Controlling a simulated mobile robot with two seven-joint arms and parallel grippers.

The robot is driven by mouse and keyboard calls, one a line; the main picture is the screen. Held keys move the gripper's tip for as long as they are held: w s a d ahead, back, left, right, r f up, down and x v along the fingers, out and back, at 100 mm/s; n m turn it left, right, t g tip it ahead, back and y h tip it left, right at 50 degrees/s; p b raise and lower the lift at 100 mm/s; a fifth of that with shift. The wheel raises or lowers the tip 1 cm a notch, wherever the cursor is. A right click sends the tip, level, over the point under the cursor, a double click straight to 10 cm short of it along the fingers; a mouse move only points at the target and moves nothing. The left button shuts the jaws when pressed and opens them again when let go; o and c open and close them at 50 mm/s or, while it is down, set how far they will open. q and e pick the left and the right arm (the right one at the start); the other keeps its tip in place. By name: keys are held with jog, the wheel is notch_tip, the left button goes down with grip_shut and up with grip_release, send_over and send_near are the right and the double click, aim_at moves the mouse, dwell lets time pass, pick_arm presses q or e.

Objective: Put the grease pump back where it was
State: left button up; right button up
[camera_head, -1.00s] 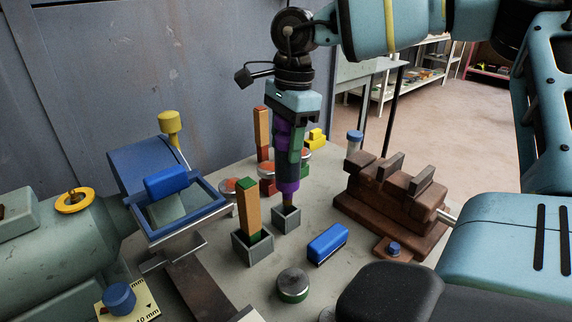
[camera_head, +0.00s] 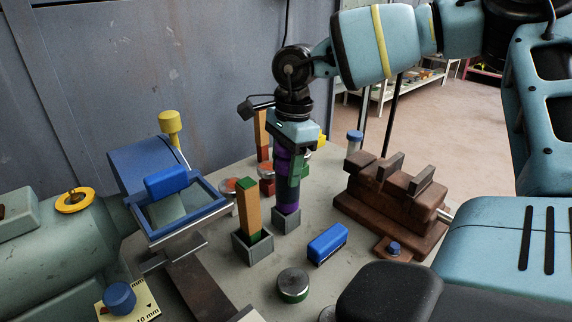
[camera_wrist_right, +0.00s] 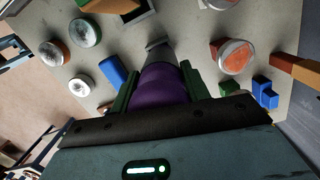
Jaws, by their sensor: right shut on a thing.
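The grease pump, taken to be the purple cylinder (camera_head: 287,194), stands upright in a small grey square holder (camera_head: 286,223) in the head view. Its lower end is hidden inside the holder. My right gripper (camera_head: 290,172) points down and is shut around the pump's upper part. In the right wrist view the purple body (camera_wrist_right: 160,88) sits between the two dark green fingers. My left gripper is not in view.
Just left of the pump, an orange-and-green block (camera_head: 249,212) stands in another grey holder (camera_head: 254,250). A blue block (camera_head: 327,243) and a round green-edged tin (camera_head: 293,285) lie in front. A brown vice-like fixture (camera_head: 395,205) stands right. A blue-framed tray (camera_head: 182,221) is left.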

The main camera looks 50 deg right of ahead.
jog(key=o, duration=1.3)
jog(key=shift+f, duration=0.1)
jog(key=shift+p, duration=0.35)
jog(key=r, duration=0.5)
jog(key=d+r+b, duration=0.1)
jog(key=r, duration=0.1)
jog(key=shift+d+r, duration=0.1)
jog(key=shift+r, duration=0.25)
